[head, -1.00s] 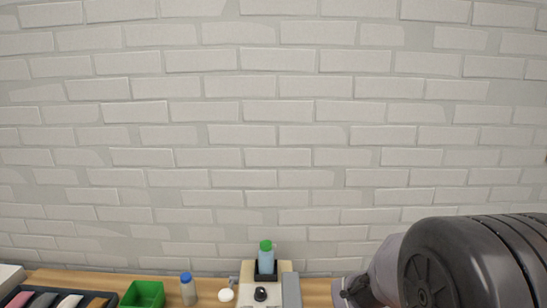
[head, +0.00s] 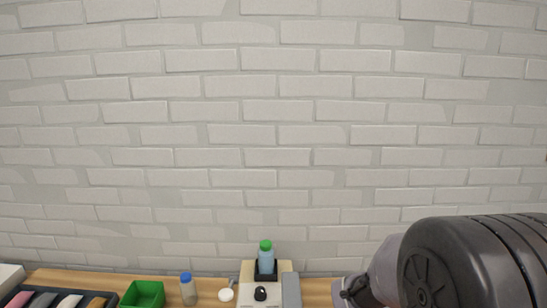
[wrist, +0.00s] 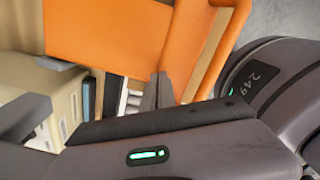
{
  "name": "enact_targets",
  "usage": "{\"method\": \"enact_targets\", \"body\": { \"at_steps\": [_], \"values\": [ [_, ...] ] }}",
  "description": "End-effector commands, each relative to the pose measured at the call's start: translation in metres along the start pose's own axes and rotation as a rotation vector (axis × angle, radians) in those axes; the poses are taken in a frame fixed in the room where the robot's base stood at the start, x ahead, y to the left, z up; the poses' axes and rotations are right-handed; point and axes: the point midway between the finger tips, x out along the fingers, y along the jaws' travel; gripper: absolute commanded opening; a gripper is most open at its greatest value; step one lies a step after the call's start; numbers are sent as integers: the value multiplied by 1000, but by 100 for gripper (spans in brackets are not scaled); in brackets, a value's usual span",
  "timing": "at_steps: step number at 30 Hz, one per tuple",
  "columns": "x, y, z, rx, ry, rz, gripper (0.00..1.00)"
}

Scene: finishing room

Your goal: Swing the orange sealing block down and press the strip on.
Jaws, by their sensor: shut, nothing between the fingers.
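A large orange block (wrist: 105,38) fills the upper middle of the wrist view. A second orange piece (wrist: 215,35) slants down beside it on the right; I cannot tell whether the two are joined. My gripper (wrist: 157,85) is shut and empty, its grey fingertips just below the orange parts. I cannot tell whether they touch. No orange block shows in the head view, and I cannot make out the strip in either view.
In the head view, a bottle with a green cap (head: 265,259) stands on a pale device with a black knob (head: 260,293). To its left are a blue-capped bottle (head: 188,291), a green bin (head: 143,294) and a dark tray (head: 25,290) with several coloured pieces. A brick wall stands behind.

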Motion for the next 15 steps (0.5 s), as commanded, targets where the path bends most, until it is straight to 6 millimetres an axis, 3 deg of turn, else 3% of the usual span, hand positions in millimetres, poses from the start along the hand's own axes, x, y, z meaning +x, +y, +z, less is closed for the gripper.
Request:
{"method": "enact_targets", "body": {
  "at_steps": [15],
  "values": [
    [-51,0,0,0,0,1,0]
  ]
}}
